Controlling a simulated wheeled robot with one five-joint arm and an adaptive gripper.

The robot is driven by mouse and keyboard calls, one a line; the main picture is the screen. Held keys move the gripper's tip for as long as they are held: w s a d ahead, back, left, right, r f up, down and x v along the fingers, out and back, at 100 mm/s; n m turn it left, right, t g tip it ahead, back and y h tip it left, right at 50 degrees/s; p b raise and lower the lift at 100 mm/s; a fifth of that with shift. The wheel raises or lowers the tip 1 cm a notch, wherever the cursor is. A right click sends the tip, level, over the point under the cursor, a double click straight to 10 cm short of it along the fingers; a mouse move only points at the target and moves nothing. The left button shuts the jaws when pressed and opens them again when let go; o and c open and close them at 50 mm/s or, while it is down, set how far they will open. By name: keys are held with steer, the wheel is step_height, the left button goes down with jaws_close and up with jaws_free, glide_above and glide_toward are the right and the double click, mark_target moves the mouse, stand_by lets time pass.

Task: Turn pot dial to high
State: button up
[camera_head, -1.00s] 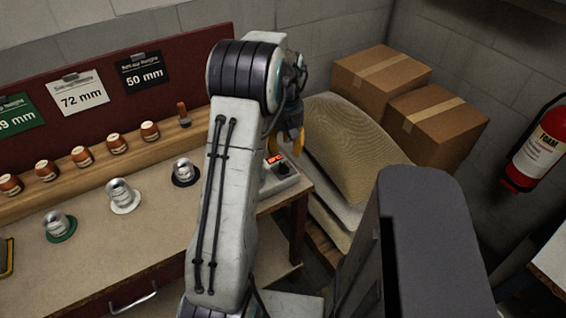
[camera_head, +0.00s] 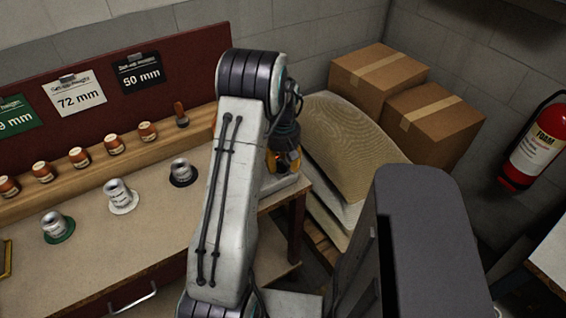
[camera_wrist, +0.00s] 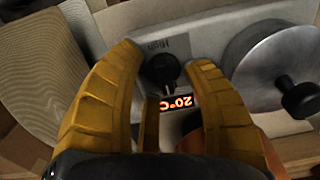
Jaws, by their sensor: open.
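The pot dial (camera_wrist: 161,68) is a small black knob on a light panel in the wrist view. A printed "High" label (camera_wrist: 160,45) is just beyond it. A lit red display (camera_wrist: 176,102) nearer to me reads about 20°C. My gripper (camera_wrist: 164,59) is open, with one yellow finger on each side of the dial; whether either finger touches it, I cannot tell. In the head view my gripper (camera_head: 284,160) is over the pot's base (camera_head: 280,187) at the bench's right end; arm and gripper hide the dial and display there.
A round metal lid (camera_wrist: 270,62) with a black knob (camera_wrist: 300,98) lies close to the right of my fingers. Several silver pieces, one on a black disc (camera_head: 182,173), stand on the bench left of my arm. Sacks (camera_head: 355,140) and cardboard boxes (camera_head: 375,80) are beyond the right end.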

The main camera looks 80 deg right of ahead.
steer(key=shift+c, duration=0.2)
jaws_close()
stand_by(0.4)
